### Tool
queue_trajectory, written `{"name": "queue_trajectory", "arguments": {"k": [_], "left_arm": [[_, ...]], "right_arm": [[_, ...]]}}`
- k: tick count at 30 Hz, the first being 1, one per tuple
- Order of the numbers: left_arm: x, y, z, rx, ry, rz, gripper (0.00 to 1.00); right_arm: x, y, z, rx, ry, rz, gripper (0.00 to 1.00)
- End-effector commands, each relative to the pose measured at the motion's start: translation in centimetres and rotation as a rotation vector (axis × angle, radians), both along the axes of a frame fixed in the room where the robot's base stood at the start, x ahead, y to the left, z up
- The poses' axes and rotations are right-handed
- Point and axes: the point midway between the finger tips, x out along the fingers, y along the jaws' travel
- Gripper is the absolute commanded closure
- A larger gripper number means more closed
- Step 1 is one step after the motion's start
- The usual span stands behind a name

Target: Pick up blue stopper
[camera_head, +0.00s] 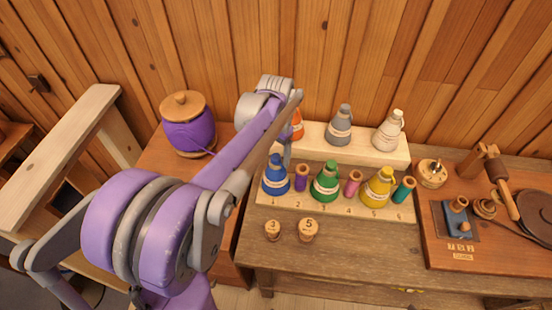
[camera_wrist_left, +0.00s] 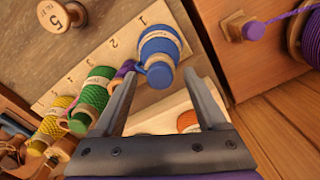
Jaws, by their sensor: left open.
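The blue stopper, a blue cone-shaped piece with a pale label band (camera_head: 276,178), stands upright at the spot marked 1 on the pale numbered board (camera_head: 300,206). In the left wrist view the blue stopper (camera_wrist_left: 160,58) shows from above, just beyond and between the fingertips. My left gripper (camera_wrist_left: 160,76) is open and empty, with one finger to each side of it. In the head view my left arm reaches over from the left, and its hand is above and behind the blue stopper, largely hidden by the arm. I cannot tell whether the fingers touch it. My right gripper is not in view.
Purple spool (camera_head: 301,177), green cone (camera_head: 326,182) and yellow cone (camera_head: 379,188) stand to the right. A raised shelf (camera_head: 362,142) behind holds orange, grey and cream cones. Wooden knobs (camera_head: 308,230) stand in front; a purple pot (camera_head: 189,130) is at left.

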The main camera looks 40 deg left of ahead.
Motion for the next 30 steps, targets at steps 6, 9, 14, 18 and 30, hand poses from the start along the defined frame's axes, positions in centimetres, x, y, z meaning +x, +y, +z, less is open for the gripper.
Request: {"name": "queue_trajectory", "arguments": {"k": [6,9,14,18,30], "left_arm": [[0.0,0.0,0.0,0.000,0.000,0.000,0.46],[0.0,0.0,0.1,0.000,0.000,0.000,0.64],[0.0,0.0,0.1,0.000,0.000,0.000,0.92],[0.0,0.0,0.1,0.000,0.000,0.000,1.00],[0.0,0.0,2.6,0.000,0.000,0.000,1.00]], "right_arm": [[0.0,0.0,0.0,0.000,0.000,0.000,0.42],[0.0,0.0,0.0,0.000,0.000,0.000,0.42],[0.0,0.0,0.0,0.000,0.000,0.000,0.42],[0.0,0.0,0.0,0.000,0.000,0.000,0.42],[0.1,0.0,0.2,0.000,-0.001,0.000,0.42]]}}
